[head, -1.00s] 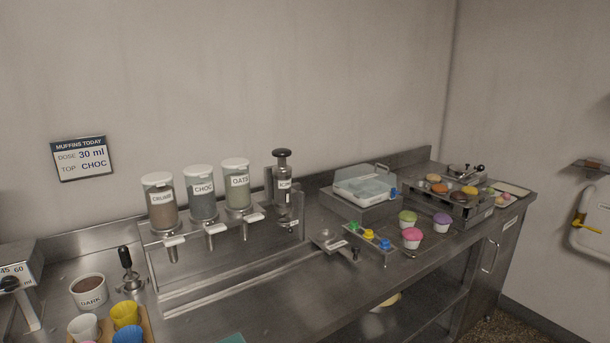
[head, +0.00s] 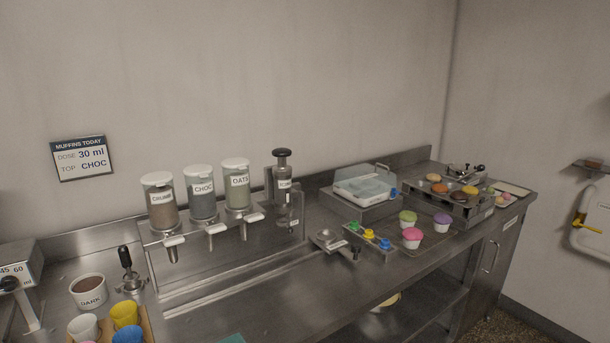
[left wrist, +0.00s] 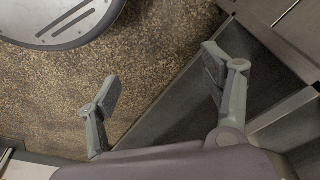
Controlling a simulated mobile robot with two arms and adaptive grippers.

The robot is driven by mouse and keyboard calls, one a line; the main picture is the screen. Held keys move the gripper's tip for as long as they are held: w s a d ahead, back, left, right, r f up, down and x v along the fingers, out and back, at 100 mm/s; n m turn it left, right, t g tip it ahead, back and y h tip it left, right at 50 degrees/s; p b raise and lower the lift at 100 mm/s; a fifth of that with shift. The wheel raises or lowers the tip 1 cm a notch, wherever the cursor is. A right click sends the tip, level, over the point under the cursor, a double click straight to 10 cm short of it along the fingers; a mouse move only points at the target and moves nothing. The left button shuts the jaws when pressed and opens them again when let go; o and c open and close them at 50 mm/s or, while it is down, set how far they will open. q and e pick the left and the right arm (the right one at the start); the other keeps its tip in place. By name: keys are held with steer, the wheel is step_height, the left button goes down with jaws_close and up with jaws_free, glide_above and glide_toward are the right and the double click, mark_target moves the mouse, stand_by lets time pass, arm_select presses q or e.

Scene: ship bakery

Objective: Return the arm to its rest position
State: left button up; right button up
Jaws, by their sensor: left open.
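My left gripper (left wrist: 160,82) shows in the left wrist view. Its two grey fingers are spread wide apart with nothing between them. It hangs over the speckled brown floor (left wrist: 160,35), beside dark metal cabinet edges (left wrist: 285,120). Neither arm nor gripper shows in the head view. My right gripper is in no view.
The steel counter (head: 290,290) runs along the wall. It holds dispensers labelled CRUMB (head: 161,203), CHOC (head: 202,195) and OATS (head: 237,185), a DARK bowl (head: 89,294), coloured cups (head: 125,313), a clear-lidded box (head: 364,187) and muffins (head: 411,238). A wall sign (head: 83,158) reads 30 ml, CHOC.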

arm_select(q)
steer(key=s+a+f+g, duration=0.1)
steer(key=s+a+f, duration=0.1)
steer(key=s+f, duration=1.1)
steer(key=shift+s+a, duration=0.3)
steer(key=shift+s, duration=0.55)
